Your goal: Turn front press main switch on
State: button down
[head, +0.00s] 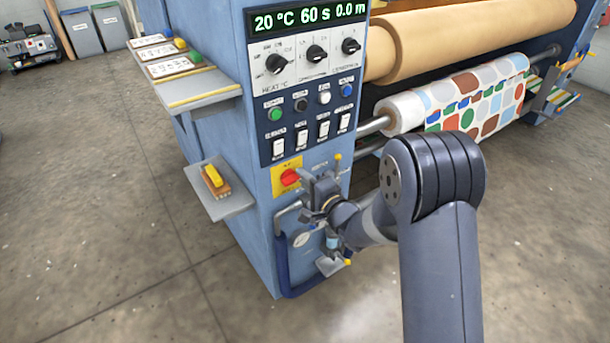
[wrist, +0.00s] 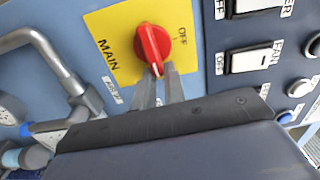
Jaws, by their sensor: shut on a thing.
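The main switch is a red rotary knob on a yellow plate on the front of the blue press, seen in the head view (head: 290,178) and larger in the wrist view (wrist: 150,42). The plate (wrist: 112,38) reads MAIN, with OFF printed to the right of the knob. The knob's ridge runs roughly up and down in the wrist view. My gripper (wrist: 157,74) has its two fingers close together on the lower end of the knob, shut on it. In the head view my gripper (head: 305,182) comes from the right; its fingertips are hard to make out.
White rocker switches (head: 323,129) and coloured buttons sit above the knob. A bent grey pipe (wrist: 45,45) and a gauge (head: 301,239) are just below. A small shelf (head: 226,208) with a yellow-handled brush (head: 214,178) juts out left. Open floor lies left.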

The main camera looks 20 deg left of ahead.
jog(key=shift+s+a+f+m, duration=0.25)
jog(key=shift+s+f+m, duration=0.05)
jog(key=shift+f, duration=0.05)
dwell(0.3)
jog(key=c, duration=1.5)
grip_release()
jog(key=shift+s+a+r, duration=0.1)
jog(key=shift+w+d+r, duration=0.1)
jog(key=shift+w+d, duration=0.1)
jog(key=p+v, duration=0.1)
jog(key=v, duration=0.9)
jog(key=shift+s+d+p, duration=0.2)
jog(key=shift+d+p, duration=0.1)
